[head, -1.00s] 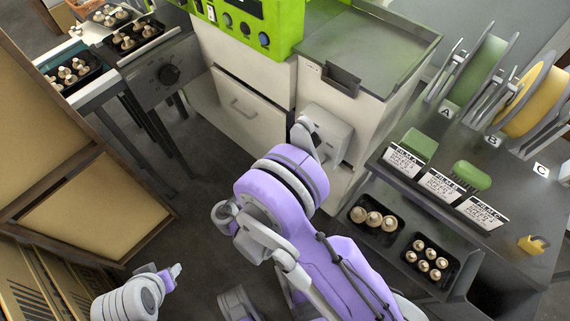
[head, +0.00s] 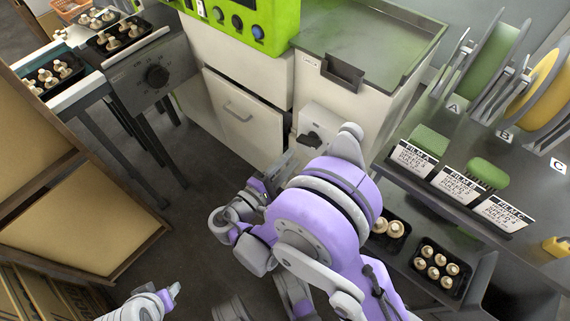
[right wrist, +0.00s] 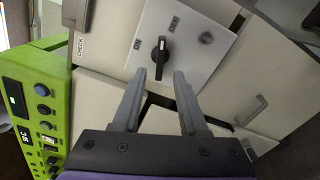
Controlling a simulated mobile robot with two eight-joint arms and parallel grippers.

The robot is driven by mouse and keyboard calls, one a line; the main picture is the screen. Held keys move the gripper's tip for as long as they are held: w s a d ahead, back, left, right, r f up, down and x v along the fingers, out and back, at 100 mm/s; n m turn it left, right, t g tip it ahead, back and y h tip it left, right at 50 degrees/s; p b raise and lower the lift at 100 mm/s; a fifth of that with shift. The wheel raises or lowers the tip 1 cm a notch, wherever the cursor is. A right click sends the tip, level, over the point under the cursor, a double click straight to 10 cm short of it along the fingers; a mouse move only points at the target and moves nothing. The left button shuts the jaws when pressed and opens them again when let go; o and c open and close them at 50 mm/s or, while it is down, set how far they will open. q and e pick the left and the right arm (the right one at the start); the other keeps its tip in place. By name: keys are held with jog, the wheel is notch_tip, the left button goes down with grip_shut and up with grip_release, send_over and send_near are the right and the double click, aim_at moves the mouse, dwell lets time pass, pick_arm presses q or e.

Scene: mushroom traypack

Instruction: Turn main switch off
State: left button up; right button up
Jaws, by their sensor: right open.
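The main switch is a black rotary knob (right wrist: 160,58) on a pale panel (right wrist: 186,28) in the right wrist view, its bar roughly upright in the picture. In the head view the knob (head: 310,139) shows on the white machine's front, below the grey tray. My right gripper (right wrist: 159,75) is open, its fingers pointing at the knob, one to each side in the picture; contact cannot be told. In the head view it (head: 285,164) is partly hidden by my arm. My left gripper (head: 173,290) is low at the left; its jaws are unclear.
A green control box (head: 250,22) stands on the machine above a drawer front with a handle (head: 238,111). A dark table with film labels (head: 457,182) and mushroom trays (head: 438,290) is at the right. A conveyor (head: 150,85) and brown boxes (head: 75,220) are at the left.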

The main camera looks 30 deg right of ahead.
aim_at(306, 145)
jog(key=shift+x, duration=3.25)
grip_shut()
jog(key=m, duration=0.4)
grip_release()
jog(key=v, duration=0.7)
